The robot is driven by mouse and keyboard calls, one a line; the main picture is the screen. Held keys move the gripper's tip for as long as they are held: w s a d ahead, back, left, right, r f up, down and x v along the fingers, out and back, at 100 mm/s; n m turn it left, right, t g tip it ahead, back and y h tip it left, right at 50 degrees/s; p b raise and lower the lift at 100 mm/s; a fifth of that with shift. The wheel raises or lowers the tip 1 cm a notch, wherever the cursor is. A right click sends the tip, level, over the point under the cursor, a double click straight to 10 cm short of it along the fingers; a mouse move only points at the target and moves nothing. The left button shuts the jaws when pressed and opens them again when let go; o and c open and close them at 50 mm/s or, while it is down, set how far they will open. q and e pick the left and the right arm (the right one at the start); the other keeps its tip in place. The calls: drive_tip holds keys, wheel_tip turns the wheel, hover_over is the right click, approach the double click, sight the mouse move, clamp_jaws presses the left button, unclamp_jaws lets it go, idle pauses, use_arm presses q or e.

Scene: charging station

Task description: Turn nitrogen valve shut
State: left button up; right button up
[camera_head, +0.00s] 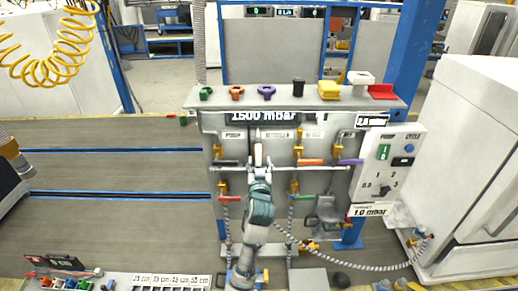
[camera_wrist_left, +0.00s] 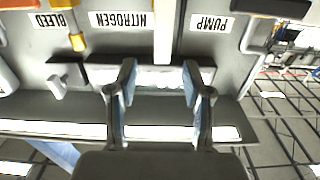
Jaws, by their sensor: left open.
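The nitrogen valve's pale handle (camera_head: 258,154) stands upright on the grey panel, beside the NITROGEN label (camera_head: 275,134). In the left wrist view, which is upside down, a pale upright bar (camera_wrist_left: 164,35) that looks like this handle lies between the NITROGEN label (camera_wrist_left: 121,20) and the PUMP label (camera_wrist_left: 212,23). My left gripper (camera_head: 259,168) is just below the handle in the head view. In the wrist view its two fingers (camera_wrist_left: 159,72) are apart, one on each side of the bar's line. I cannot tell whether they touch it. The valve body is hidden. My right gripper is not in view.
Close by on the panel are an orange handle (camera_head: 311,162), a purple handle (camera_head: 350,162), a red handle (camera_head: 230,198) and a green handle (camera_head: 303,198). A shelf (camera_head: 220,99) with coloured knobs runs above. A control box (camera_head: 391,165) is at right.

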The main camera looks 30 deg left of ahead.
sight(258, 152)
use_arm(q)
drive_tip(key=p+x, duration=0.1)
drive_tip(key=x, duration=0.5)
drive_tip(key=shift+w+a, duration=0.2)
drive_tip(key=shift+a, duration=0.1)
drive_tip(key=shift+w+a+f, duration=0.15)
drive_tip(key=shift+w+a, duration=0.3)
drive_tip(key=shift+a, duration=0.05)
drive_tip(key=shift+d, duration=0.1)
drive_tip(key=shift+d, duration=0.1)
